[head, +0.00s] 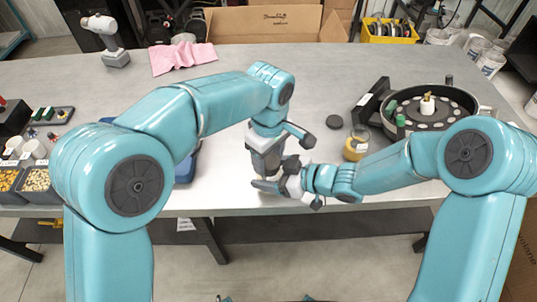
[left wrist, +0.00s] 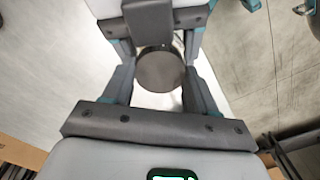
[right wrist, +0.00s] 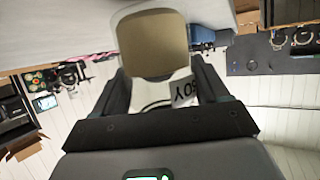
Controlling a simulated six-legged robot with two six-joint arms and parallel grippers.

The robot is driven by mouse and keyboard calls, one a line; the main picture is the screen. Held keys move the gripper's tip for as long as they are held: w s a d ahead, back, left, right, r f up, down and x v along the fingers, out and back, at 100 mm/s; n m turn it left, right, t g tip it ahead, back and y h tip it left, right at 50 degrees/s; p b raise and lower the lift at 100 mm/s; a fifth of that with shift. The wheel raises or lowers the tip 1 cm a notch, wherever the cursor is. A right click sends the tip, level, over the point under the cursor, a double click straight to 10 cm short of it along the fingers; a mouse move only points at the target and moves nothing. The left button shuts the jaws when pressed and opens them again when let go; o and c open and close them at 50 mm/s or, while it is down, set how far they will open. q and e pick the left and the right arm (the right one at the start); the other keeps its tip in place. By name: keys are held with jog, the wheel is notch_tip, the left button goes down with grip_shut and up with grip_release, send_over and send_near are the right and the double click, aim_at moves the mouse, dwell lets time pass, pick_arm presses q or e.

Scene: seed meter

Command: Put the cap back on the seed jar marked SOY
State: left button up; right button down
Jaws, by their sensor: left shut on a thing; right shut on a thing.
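My left gripper (head: 264,172) reaches down from above at the table's near middle. It is shut on a round dark grey cap (left wrist: 160,70), seen between its fingers in the left wrist view. My right gripper (head: 268,187) comes in from the right, low and close beside the left one. It is shut on the seed jar, whose white SOY label (right wrist: 184,92) shows upside down between its fingers. The jar's body is mostly hidden by the grippers. The cap is over or very near the jar; I cannot tell whether they touch.
A dark disc (head: 334,122) and a jar with amber contents (head: 356,147) stand right of the grippers. The round seed meter (head: 440,119) is behind my right arm. Seed bins (head: 36,181) are at the left; a pink cloth (head: 183,57) lies at the back.

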pick_arm(q)
jog(key=m, duration=0.3)
jog(key=o, duration=1.2)
jog(key=shift+c, duration=0.2)
jog(key=shift+r, duration=0.1)
jog(key=shift+r, duration=2.2)
jog(key=o, duration=0.3)
notch_tip(320, 180, up, 12)
